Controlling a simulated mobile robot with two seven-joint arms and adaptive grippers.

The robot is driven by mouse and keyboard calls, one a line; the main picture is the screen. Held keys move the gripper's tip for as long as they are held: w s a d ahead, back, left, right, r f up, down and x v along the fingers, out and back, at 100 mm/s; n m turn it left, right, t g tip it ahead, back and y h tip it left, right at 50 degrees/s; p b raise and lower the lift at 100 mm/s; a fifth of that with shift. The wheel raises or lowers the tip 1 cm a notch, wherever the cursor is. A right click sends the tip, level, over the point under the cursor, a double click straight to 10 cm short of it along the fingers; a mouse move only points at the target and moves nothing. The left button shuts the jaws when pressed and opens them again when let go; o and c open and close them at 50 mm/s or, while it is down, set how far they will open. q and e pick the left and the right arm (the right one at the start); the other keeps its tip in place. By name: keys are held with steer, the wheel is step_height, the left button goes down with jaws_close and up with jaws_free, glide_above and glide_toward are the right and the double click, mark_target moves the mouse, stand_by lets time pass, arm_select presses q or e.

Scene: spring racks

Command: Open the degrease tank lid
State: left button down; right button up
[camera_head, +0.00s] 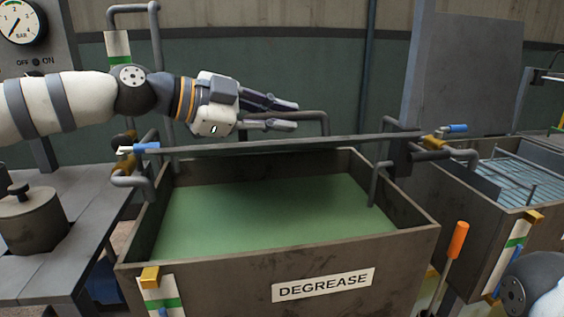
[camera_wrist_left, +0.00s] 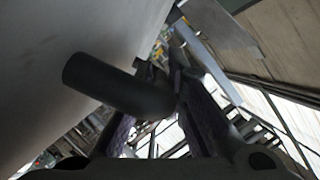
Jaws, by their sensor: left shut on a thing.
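The degrease tank (camera_head: 335,251) is a brown metal box labelled DEGREASE, with green liquid visible inside. Its dark grey lid (camera_head: 350,141) is raised and shows nearly edge-on above the tank's rear. In the left wrist view the lid's flat face (camera_wrist_left: 60,60) fills the left side, and a dark bent handle (camera_wrist_left: 115,87) comes off it between the fingers. My left gripper (camera_head: 283,113) is behind the lid's upper edge, shut on this lid handle. The exact finger contact is partly hidden. My right gripper is not in view; only a part of my right arm shows at the lower right.
A rinse-like second tank (camera_head: 528,180) stands at the right, with a raised grey lid (camera_head: 462,75). An orange-handled tool (camera_head: 458,240) stands at the degrease tank's right corner. A grey table (camera_head: 60,262) with a round pot (camera_head: 32,221) is at the left.

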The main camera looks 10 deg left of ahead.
arm_select(q)
steer(key=w+a+r+n+g, duration=0.1)
steer(key=w+r, duration=0.3)
steer(key=r, duration=0.2)
steer(key=shift+w+a+r+n, duration=0.2)
steer(key=shift+n, duration=0.2)
